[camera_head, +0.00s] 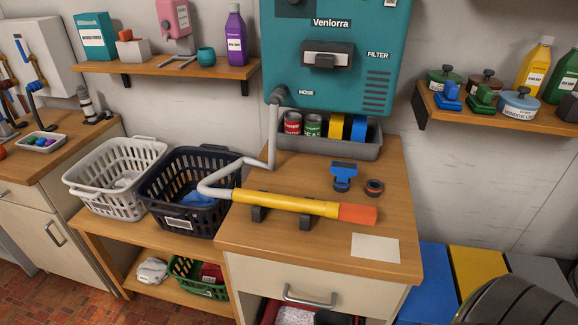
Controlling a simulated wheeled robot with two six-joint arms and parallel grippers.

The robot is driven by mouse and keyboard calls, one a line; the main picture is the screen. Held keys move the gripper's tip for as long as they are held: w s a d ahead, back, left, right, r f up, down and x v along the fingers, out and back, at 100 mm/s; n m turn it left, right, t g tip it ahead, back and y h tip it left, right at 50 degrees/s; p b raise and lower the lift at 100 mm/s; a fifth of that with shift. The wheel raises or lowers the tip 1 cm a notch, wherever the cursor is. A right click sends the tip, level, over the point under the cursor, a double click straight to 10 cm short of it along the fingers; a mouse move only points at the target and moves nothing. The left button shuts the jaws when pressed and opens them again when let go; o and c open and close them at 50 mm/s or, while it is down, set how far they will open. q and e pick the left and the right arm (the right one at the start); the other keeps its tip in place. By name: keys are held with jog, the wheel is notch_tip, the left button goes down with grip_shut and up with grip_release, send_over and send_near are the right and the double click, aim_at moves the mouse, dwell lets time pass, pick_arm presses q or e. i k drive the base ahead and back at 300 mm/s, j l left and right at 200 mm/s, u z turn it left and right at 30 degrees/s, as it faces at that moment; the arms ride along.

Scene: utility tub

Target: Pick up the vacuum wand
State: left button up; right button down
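The vacuum wand (290,203) is a yellow tube with an orange end (357,214) at the right. It lies across two dark holders (259,214) on the wooden counter (310,245). A grey hose (232,170) runs from the wand's left end, bends back, and rises to the teal wall unit (335,75) marked Venlorra. Neither of my grippers shows in the head view.
A blue nozzle (343,173) and a small dark round fitting (374,187) lie behind the wand. A pale card (375,248) lies in front. A grey bin (330,146) stands at the back. Dark (158,205) and white (78,190) baskets stand left.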

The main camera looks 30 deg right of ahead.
aim_at(330, 210)
jog(key=z, duration=1.05)
